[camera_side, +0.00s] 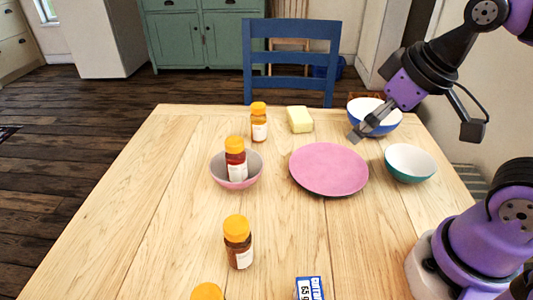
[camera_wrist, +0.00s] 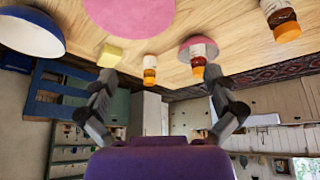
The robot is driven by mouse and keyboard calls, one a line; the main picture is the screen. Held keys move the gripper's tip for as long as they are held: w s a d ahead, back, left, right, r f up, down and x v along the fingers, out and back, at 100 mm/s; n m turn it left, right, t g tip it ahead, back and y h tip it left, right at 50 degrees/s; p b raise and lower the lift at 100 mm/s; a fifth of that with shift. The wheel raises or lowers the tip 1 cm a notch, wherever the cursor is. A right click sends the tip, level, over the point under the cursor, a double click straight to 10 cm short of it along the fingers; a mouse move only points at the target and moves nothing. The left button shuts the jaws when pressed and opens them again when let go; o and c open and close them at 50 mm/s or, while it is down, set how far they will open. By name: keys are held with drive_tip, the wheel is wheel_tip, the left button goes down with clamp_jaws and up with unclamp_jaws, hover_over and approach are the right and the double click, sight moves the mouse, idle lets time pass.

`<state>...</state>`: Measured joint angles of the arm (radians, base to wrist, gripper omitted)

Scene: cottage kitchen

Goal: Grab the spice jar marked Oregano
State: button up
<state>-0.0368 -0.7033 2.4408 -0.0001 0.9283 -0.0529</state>
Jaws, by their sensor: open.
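Several spice jars with orange caps stand about the table, and their label text is too small to read, so I cannot tell which is Oregano. One jar (camera_side: 259,122) stands at the back, and it also shows in the wrist view (camera_wrist: 150,68). A second jar (camera_side: 236,160) stands inside a pink bowl (camera_side: 224,184). A third jar (camera_side: 238,243) stands nearer the front. Only the cap of another jar (camera_side: 207,291) shows at the bottom edge. My gripper (camera_side: 358,136) is open and empty, above the back right of the table, apart from all jars; its fingers (camera_wrist: 162,105) are spread in the wrist view.
A pink plate (camera_side: 329,168) lies mid-table. A blue-and-white bowl (camera_side: 374,113) is close by my gripper, with a teal bowl (camera_side: 410,162) to the right. A yellow block (camera_side: 300,119) and a blue-and-white card (camera_side: 309,288) also lie here. The table's left side is clear.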

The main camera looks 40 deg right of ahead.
drive_tip(key=shift+s+d+f+m, duration=0.3)
drive_tip(key=shift+d+f+m, duration=0.15)
drive_tip(key=shift+m, duration=0.15)
drive_tip(key=shift+c, duration=1.2)
drive_tip(key=shift+a, duration=0.15)
drive_tip(key=n+g+y, duration=0.3)
drive_tip(key=n+y, duration=0.1)
drive_tip(key=n, duration=0.8)
hover_over(223, 298)
drive_tip(key=d, duration=0.3)
wheel_tip(223, 298, down, 4)
drive_tip(key=f, duration=0.2)
drive_tip(key=a+f, duration=0.2)
drive_tip(key=shift+s+a+f, duration=0.2)
drive_tip(key=shift+a+f, duration=0.05)
drive_tip(key=shift+f, duration=0.15)
drive_tip(key=shift+x, duration=2.85)
